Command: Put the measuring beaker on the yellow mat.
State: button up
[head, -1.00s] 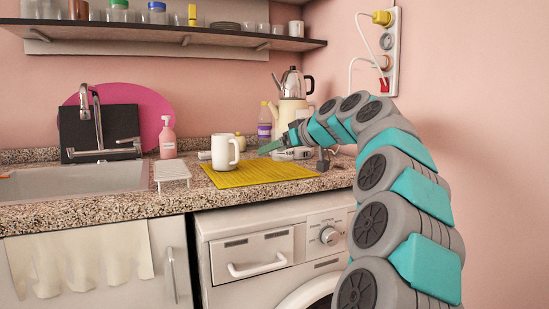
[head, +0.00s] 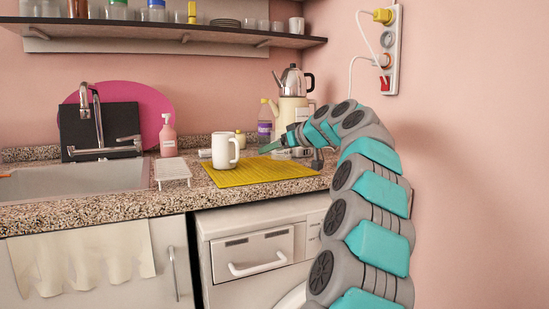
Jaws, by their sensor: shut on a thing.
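The yellow mat (head: 258,174) lies on the speckled counter above the washing machine. A white cup with a handle (head: 224,152) stands upright at the mat's left; I cannot tell whether it is the measuring beaker. My gripper (head: 268,148) is over the mat's back right, pointing left, with a visible gap to the cup. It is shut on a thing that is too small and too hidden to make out. No other thing in view is clearly the measuring beaker.
A white rack (head: 172,170) and a pink soap bottle (head: 168,136) stand left of the mat, beside the sink (head: 75,182). A kettle (head: 292,98) and a purple-labelled bottle (head: 264,128) stand behind my gripper. The mat's front is clear.

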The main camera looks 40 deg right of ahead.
aim_at(289, 151)
jog(key=shift+f, duration=1.25)
jog(key=shift+f, duration=0.15)
jog(key=o, duration=1.3)
jog(key=shift+r, duration=0.25)
jog(key=b+v, duration=0.1)
jog(key=v, duration=1.1)
jog(key=shift+f, duration=0.15)
